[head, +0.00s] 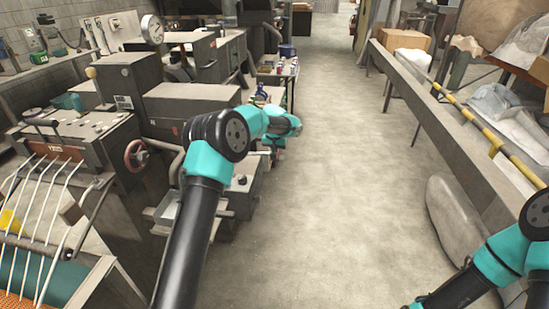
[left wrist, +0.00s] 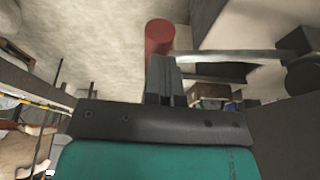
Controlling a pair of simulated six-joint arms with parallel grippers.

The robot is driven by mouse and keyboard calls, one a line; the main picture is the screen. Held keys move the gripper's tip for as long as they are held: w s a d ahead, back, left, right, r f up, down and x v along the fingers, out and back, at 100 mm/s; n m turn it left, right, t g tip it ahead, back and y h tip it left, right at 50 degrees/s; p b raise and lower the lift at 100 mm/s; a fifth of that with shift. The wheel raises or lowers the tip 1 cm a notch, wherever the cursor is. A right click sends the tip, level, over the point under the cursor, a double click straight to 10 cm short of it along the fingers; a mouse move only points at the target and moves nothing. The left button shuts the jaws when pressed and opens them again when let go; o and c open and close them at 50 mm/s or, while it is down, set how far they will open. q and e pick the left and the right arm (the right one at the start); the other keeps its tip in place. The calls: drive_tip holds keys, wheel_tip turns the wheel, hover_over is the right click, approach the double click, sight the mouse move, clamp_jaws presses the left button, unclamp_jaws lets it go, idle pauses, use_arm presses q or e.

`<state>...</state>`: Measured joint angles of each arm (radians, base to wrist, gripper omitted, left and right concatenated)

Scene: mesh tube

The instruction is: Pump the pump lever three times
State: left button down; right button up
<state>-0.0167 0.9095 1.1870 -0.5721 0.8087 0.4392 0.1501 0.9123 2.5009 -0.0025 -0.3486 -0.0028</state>
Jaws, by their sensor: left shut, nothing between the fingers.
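In the left wrist view, a red cylinder (left wrist: 159,36), which looks like the grip of the pump lever, is just past my fingertips. A grey rod (left wrist: 235,57) runs from beside it to a dark mount at the right. My left gripper (left wrist: 162,62) is shut with nothing between its fingers. Its tips overlap the bottom of the red cylinder in the picture; I cannot tell whether they touch it. My right gripper is outside both views.
A grey machine with a red handwheel (head: 136,155) stands left of my left arm. A dial gauge (head: 152,29) is behind it.

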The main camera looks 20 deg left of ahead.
use_arm(q)
drive_tip(key=d+v, duration=0.2)
drive_tip(key=v, duration=1.1)
drive_tip(key=shift+w, duration=0.3)
drive_tip(key=shift+r, duration=0.15)
